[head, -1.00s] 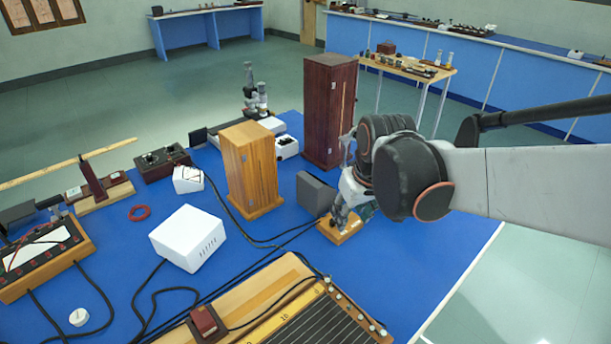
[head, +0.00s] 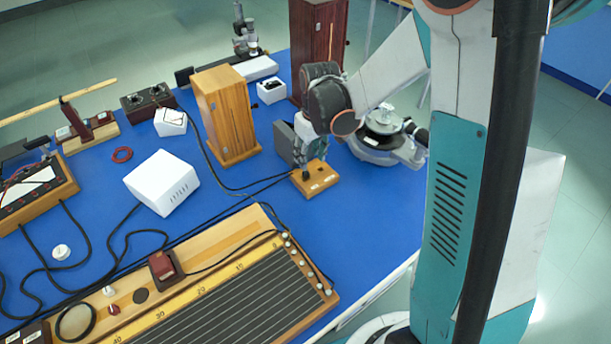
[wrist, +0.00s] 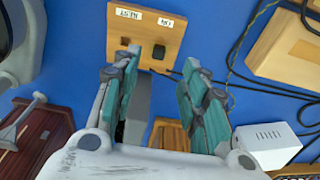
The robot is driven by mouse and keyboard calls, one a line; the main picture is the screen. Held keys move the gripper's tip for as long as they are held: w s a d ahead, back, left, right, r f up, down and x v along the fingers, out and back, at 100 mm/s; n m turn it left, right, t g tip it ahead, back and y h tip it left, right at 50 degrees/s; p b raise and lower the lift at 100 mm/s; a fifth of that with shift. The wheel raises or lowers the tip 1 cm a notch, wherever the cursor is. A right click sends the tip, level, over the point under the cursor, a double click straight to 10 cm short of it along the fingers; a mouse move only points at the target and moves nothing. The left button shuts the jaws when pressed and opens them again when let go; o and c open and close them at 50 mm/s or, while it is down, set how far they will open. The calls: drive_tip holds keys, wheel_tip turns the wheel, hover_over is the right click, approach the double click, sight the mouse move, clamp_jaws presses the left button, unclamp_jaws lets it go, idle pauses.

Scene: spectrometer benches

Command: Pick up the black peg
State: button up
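The black peg (wrist: 158,53) shows as a small dark square on a wooden block (wrist: 146,22) with two white labels. In the wrist view it lies between my open fingertips (wrist: 160,62), with blue gaps or wood visible on both sides. In the head view the block (head: 322,180) lies on the blue bench, and the dark peg (head: 306,175) is small there. My gripper (head: 312,155) is just above the block, pointing down, and partly hides it. I cannot tell the exact height between fingertips and peg.
A grey box (head: 284,143) stands right behind the gripper. A wooden cabinet (head: 227,115) and a white box (head: 162,182) are to the left. A long wooden board with wires (head: 210,290) lies in front. Black cables cross the bench near the block.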

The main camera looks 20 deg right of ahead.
sight(306, 173)
drive_tip(key=f, duration=0.3)
drive_tip(key=shift+w+f+b, duration=0.2)
drive_tip(key=shift+f+b, duration=0.15)
drive_tip(key=shift+b, duration=0.05)
drive_tip(key=f, duration=0.1)
drive_tip(key=w+f+b, duration=0.1)
drive_tip(key=f, duration=0.1)
drive_tip(key=f+b, duration=0.1)
drive_tip(key=f, duration=0.1)
drive_tip(key=shift+w+a, duration=0.15)
drive_tip(key=shift+a, duration=0.1)
clamp_jaws()
